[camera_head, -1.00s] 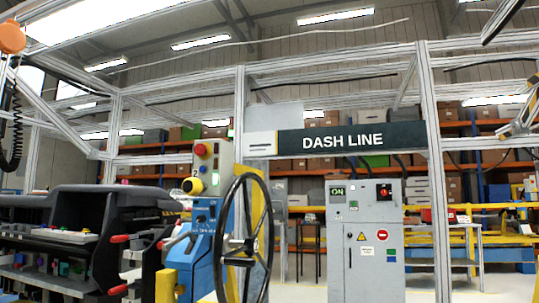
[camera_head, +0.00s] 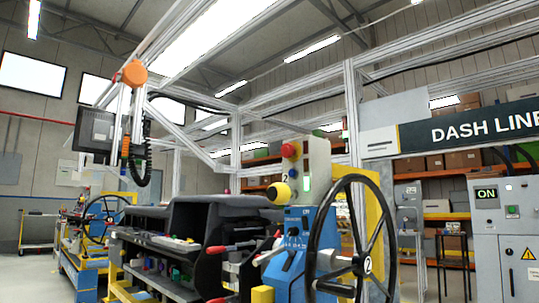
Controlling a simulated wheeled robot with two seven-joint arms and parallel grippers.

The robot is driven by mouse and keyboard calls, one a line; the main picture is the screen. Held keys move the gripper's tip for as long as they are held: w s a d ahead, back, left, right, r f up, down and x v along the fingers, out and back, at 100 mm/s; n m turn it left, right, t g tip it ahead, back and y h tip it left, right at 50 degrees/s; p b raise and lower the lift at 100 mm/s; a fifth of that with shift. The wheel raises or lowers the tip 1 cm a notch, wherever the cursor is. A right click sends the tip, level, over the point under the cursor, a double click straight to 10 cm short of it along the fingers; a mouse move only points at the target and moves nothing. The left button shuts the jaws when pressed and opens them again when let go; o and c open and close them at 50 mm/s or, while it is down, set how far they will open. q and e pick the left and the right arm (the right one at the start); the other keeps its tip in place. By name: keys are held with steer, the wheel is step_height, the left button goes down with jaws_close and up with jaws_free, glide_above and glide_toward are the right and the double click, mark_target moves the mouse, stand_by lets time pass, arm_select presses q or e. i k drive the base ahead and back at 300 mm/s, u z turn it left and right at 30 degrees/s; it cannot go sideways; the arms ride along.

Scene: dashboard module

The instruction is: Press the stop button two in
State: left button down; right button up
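A red mushroom button (camera_head: 288,150) sticks out from the upper left of a pale control box (camera_head: 317,165). The box stands on a blue station marked with a small "2", behind a black handwheel (camera_head: 362,240). A yellow round part with a dark face (camera_head: 279,192) sticks out just below the red button. A small blue button and a lit green spot show on the box's front. Whether the red button is pressed cannot be told. Neither of my grippers is in view, and nothing touches the box.
A dark dashboard module (camera_head: 215,215) sits on a rack left of the blue station (camera_head: 290,262). An orange-topped hanging tool with a coiled cable (camera_head: 134,73) is at the upper left. A grey cabinet (camera_head: 510,245) with an "ON" display stands right. Floor shows at the lower left.

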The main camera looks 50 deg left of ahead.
mark_target(285, 150)
steer(key=u, duration=0.45)
steer(key=i, duration=0.45)
steer(key=u, duration=0.5)
